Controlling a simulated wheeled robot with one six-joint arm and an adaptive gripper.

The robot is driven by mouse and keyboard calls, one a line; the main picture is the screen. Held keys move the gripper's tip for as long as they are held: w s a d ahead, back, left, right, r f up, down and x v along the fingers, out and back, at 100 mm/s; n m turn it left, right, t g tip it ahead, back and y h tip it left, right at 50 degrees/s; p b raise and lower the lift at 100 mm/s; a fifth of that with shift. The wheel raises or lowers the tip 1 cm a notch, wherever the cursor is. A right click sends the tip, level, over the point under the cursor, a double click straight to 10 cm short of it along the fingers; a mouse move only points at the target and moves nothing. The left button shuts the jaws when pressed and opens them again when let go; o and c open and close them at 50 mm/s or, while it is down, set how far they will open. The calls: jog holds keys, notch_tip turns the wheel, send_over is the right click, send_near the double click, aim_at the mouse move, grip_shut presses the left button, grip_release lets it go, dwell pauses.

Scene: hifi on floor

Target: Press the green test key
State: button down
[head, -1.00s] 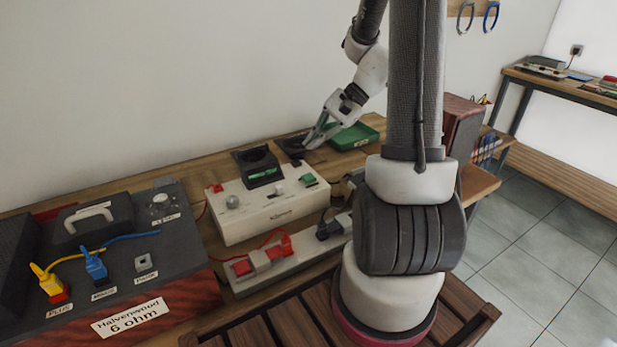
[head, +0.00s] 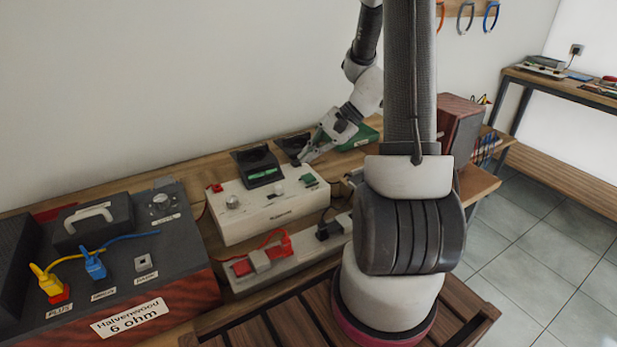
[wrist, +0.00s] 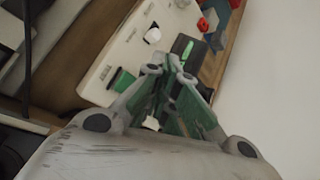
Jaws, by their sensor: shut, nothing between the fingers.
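The green test key (head: 308,180) sits at the right end of the top of a white tester box (head: 275,212). In the wrist view the green key (wrist: 122,80) lies left of my fingertips, on the edge of the white box (wrist: 130,50). My gripper (head: 302,160) is shut and empty, with its tips just behind the key in the head view. The tips (wrist: 168,64) show apart from the key in the wrist view; their height above the box is hard to tell.
A black meter with a green display (head: 262,168) stands on the box, left of my gripper. A power strip (head: 262,262) and a dark amplifier with plugs (head: 130,245) are in front and left.

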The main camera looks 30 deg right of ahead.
aim_at(309, 179)
jog(key=shift+f, duration=1.7)
jog(key=shift+f, duration=0.2)
jog(key=shift+f, duration=0.25)
jog(key=shift+f, duration=0.5)
dwell(0.8)
jog(key=shift+r, duration=3.45)
